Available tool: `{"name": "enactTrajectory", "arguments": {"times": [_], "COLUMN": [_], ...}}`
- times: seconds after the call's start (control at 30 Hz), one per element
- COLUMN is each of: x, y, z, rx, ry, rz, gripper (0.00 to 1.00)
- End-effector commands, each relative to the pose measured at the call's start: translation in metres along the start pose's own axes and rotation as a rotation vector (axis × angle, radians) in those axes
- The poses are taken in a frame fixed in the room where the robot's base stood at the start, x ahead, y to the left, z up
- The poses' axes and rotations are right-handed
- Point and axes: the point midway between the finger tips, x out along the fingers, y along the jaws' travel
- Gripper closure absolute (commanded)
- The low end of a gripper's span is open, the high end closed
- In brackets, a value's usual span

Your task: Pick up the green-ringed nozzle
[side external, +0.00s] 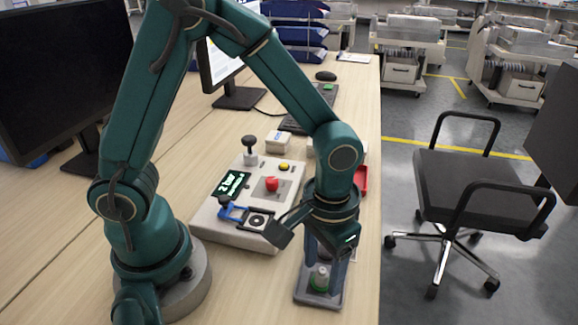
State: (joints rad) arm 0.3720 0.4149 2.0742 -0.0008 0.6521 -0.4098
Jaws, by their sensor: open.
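The green-ringed nozzle (320,279) stands upright on a small grey tray (318,299) near the table's right edge. Its green ring shows low on its body. My gripper (322,262) points down over the tray, with its jaws open and the nozzle seen between or just behind them. I cannot tell from this single view how the jaws line up with the nozzle in depth. The far part of the tray is hidden behind my gripper and wrist.
A control box (222,228) with a red knob (271,184), a black-topped lever (249,144) and a small screen stands left of my gripper. A red tray (362,179) lies behind my wrist. Monitors and a keyboard stand farther back. An office chair (468,185) is right of the table.

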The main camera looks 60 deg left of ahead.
Motion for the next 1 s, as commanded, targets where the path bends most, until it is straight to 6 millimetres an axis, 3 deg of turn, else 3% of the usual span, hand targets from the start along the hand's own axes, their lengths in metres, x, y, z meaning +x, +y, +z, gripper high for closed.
{"name": "enactTrajectory", "arguments": {"times": [0.17, 0.3, 0.33, 0.77, 1.0], "x": [0.0, 0.0, 0.0, -0.004, -0.029], "y": [0.0, 0.0, 0.0, 0.0, 0.001], "z": [0.0, 0.0, 0.0, 0.0, -0.001], "rx": [0.0, 0.0, 0.0, 0.0, 0.0], "ry": [0.0, 0.0, 0.0, 0.001, 0.006], "rz": [0.0, 0.0, 0.0, 0.0, 0.002], "gripper": [0.38, 0.91, 1.0, 1.0, 1.0]}}
